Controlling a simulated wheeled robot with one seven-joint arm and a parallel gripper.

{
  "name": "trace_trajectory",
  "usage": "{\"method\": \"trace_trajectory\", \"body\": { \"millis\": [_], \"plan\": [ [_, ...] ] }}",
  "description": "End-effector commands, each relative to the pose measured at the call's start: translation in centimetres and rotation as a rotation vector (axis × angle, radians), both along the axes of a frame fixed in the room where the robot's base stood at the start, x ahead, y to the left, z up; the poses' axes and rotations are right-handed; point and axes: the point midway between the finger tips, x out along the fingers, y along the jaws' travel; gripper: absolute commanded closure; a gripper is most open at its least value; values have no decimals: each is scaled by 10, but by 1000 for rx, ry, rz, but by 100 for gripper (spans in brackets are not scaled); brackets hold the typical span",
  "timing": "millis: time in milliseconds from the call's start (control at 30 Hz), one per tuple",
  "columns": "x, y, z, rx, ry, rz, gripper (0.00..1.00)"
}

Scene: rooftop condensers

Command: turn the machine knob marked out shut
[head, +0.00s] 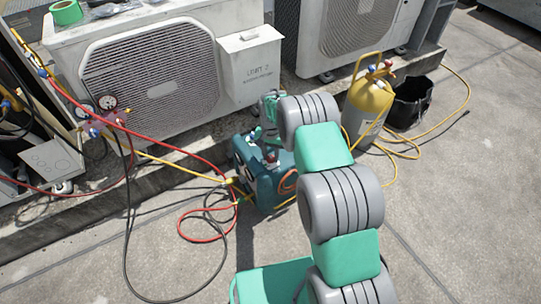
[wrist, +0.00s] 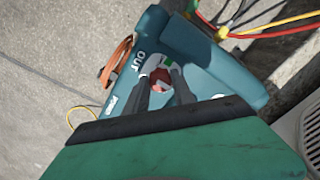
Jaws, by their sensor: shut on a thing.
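The teal machine (head: 268,181) stands on the roof floor in front of the condensers. In the wrist view its teal top (wrist: 200,55) carries the marking "OUT" beside a red knob (wrist: 160,78). My gripper (wrist: 163,74) reaches down over that knob, with one dark finger on each side of it, and is shut on it. The fingers hide part of the knob, so I cannot tell how far it is turned. In the head view my gripper (head: 270,110) is above the machine, partly hidden by my arm.
Red, yellow and black hoses run from the gauge manifold (head: 103,118) to the machine and loop on the floor. A yellow-topped cylinder (head: 367,100) and a black bucket (head: 411,103) stand to the right. Condenser units (head: 160,75) line the back. The front floor is open.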

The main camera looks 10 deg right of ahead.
Motion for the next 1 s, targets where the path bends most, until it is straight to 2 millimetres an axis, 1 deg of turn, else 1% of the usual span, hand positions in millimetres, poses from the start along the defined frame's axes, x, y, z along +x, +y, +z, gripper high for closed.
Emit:
{"method": "trace_trajectory", "body": {
  "millis": [367,400,500,667,867,933,1000],
  "plan": [
    [-2,0,-1,0,4,-5,100],
    [-2,0,-1,0,4,-4,69],
    [-1,0,-1,0,4,-4,60],
    [-1,0,0,0,2,-4,48],
    [0,0,0,0,1,-4,48],
    [0,0,4,0,0,-4,48],
    [1,0,15,0,-1,-4,48]
  ]
}}
